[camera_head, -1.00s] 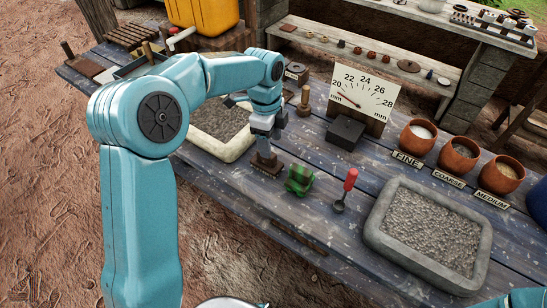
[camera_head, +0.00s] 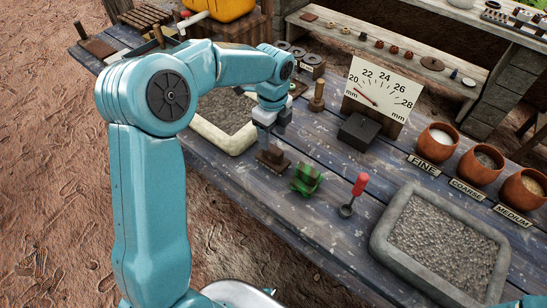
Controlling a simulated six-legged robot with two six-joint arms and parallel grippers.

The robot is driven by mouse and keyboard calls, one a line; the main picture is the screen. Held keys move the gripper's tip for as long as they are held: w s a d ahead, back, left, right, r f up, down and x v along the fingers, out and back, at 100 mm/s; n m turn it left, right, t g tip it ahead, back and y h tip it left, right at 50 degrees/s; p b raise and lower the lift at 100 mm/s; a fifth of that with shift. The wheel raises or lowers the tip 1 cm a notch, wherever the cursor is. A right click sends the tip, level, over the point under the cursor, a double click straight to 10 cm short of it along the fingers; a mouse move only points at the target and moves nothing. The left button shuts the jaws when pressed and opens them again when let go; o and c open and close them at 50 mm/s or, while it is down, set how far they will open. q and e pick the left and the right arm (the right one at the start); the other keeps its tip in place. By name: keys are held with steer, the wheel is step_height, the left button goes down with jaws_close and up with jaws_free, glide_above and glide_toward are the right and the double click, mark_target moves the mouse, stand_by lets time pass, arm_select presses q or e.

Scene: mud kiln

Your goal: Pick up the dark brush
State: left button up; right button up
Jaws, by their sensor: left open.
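A small dark brown brush-like block (camera_head: 271,160) with a short upright grip sits on the blue plank table, left of the green cloth-like bundle. My left gripper (camera_head: 266,141) points down just over it, and its open fingers are at the upright grip. The arm and fingers partly hide the grip, and I cannot tell whether they touch it. Another dark block with a handle (camera_head: 95,46) lies at the table's far left end. My right gripper is not in view; only a bit of teal arm shows at the bottom right.
A green bundle (camera_head: 307,179) and a red-handled scoop (camera_head: 355,194) lie just right. A stone-rimmed gravel tray (camera_head: 382,252) is at the front right. A pale-rimmed tray (camera_head: 229,147) is behind my arm. A dial board (camera_head: 382,90) and clay pots (camera_head: 437,142) stand further back.

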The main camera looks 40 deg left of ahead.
mark_target(273, 148)
arm_select(q)
steer(key=shift+s+d+f, duration=0.1)
steer(key=shift+s+f, duration=0.05)
steer(key=shift+f, duration=0.45)
step_height(273, 148, down, 4)
steer(key=shift+f, duration=0.25)
jaws_close()
